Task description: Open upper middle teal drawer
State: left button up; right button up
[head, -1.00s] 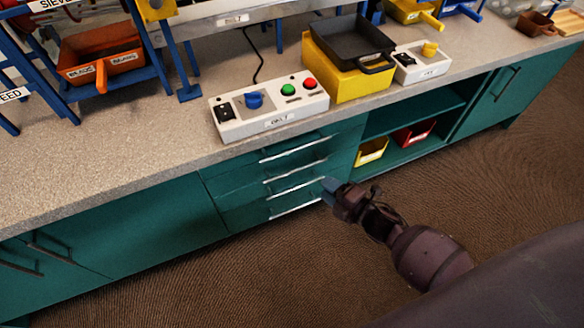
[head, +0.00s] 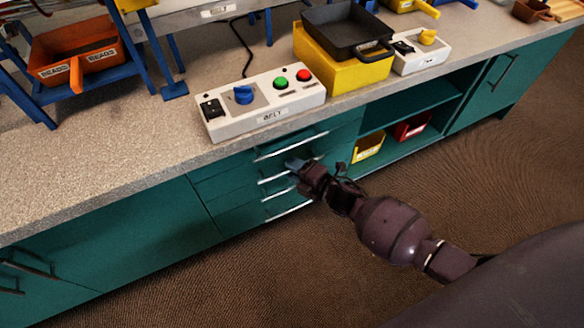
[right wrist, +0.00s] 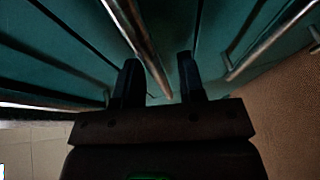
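The teal drawer stack (head: 232,190) is under the counter, with several long silver handles one above another. All its drawers look shut. The upper middle drawer's handle (head: 272,179) is partly hidden behind my right gripper (head: 294,164), which is at its right part. In the right wrist view my right gripper (right wrist: 160,76) is open, its two dark fingers apart. A silver handle (right wrist: 135,30) runs between the fingers in that picture; I cannot tell whether they touch it. My left gripper is not in view.
Another drawer handle (right wrist: 272,40) lies to the right in the wrist view. On the counter above stand a white belt control box (head: 262,105) and a yellow box (head: 342,72) with a black tray. Open shelves with a yellow bin (head: 368,147) are right of the drawers. The brown floor (head: 220,285) in front is clear.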

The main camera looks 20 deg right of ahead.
jog(key=shift+w+a, duration=0.15)
jog(key=shift+w, duration=0.15)
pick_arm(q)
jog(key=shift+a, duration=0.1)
pick_arm(e)
jog(key=shift+c, duration=0.3)
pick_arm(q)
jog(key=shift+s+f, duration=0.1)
pick_arm(e)
grip_shut()
jog(key=shift+s, duration=0.1)
